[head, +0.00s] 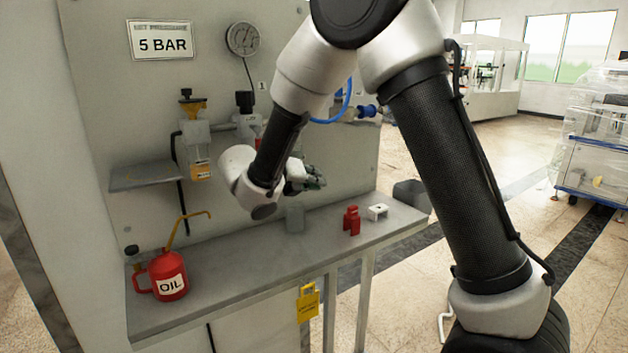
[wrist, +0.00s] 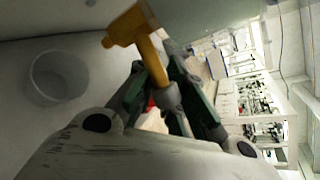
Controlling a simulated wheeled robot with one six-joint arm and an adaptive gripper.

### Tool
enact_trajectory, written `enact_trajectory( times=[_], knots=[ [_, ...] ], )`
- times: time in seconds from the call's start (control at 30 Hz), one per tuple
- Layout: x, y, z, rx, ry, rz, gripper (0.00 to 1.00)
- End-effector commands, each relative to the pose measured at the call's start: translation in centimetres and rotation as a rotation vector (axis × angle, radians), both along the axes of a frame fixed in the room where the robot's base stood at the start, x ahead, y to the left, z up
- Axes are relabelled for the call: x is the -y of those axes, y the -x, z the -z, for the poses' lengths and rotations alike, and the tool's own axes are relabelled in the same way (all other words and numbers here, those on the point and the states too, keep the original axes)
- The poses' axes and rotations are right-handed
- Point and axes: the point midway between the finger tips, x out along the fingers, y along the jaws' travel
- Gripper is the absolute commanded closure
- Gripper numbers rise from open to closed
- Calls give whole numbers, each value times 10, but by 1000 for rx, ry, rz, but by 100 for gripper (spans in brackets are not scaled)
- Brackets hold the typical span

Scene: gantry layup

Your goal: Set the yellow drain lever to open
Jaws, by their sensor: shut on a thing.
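My gripper (wrist: 158,78) is shut on the lever, with a dark green finger on each side. In the head view my gripper (head: 312,182) is in front of the panel, above the bench. There the lever is hidden behind my gripper and arm. I cannot tell the lever's exact setting.
A clear cup (head: 295,219) stands on the bench (head: 245,268) below my gripper. A red oil can (head: 168,273) is at the left, a red bottle-like piece (head: 351,220) and a white block (head: 377,212) at the right. A filter unit (head: 197,150) and gauge (head: 243,39) are on the panel.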

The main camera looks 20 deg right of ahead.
Motion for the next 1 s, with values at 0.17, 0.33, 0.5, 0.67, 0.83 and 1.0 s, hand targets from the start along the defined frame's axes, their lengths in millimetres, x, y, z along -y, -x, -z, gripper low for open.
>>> enact_trajectory(
  times=[0.17,0.33,0.5,0.67,0.83,1.0],
  knots=[
    [0,1,2,-3,0,-1,69],
    [0,0,1,-2,1,0,66],
    [-1,1,0,-1,1,0,66],
    [-15,9,-6,1,-1,-4,66],
    [-45,29,-20,0,0,-6,66],
    [-72,48,-33,0,-1,-4,66]
  ],
)
